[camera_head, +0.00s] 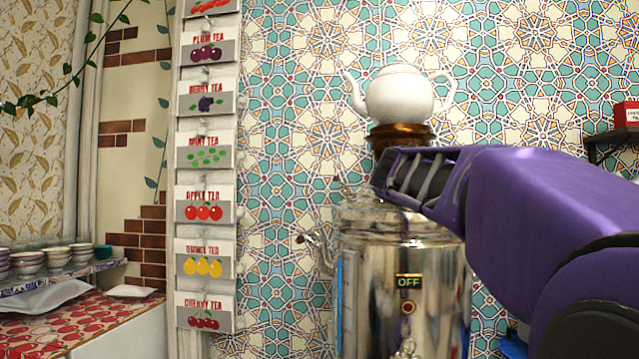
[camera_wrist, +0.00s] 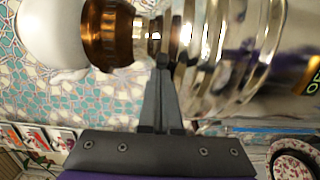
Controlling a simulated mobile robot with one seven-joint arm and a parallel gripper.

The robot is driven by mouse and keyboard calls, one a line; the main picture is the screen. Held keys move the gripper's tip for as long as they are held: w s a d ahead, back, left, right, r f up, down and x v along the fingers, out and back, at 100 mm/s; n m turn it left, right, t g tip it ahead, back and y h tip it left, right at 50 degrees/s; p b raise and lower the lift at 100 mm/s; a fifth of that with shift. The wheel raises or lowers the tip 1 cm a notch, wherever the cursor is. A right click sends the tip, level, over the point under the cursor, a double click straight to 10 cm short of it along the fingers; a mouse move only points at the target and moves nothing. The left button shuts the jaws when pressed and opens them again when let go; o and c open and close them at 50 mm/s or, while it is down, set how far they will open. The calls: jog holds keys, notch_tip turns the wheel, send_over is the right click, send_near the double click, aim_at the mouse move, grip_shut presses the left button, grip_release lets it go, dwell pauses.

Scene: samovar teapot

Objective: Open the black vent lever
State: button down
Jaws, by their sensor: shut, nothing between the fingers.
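A white teapot (camera_head: 398,95) sits on the brown top piece (camera_head: 400,135). In the wrist view, my gripper (camera_wrist: 162,62) is shut and empty. Its tips overlap the shiny stepped top of the samovar (camera_wrist: 205,50), below the brown piece (camera_wrist: 108,35); I cannot tell whether they touch. In the head view, my purple arm covers the samovar's upper right. I cannot make out the black vent lever in either view.
Tea cards (camera_head: 205,210) hang in a column left of the samovar. Bowls (camera_head: 55,257) stand on a shelf at the far left, near a red cloth (camera_head: 70,325). A red box (camera_head: 627,114) sits on a dark shelf at right. Tiled wall lies close behind.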

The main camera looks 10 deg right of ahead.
jog(key=shift+s+d+r, duration=0.1)
jog(key=shift+s+d, duration=0.05)
jog(key=shift+d, duration=0.3)
notch_tip(320, 180, up, 10)
jog(key=p, duration=0.6)
jog(key=shift+a+p, duration=0.35)
jog(key=shift+a, duration=0.05)
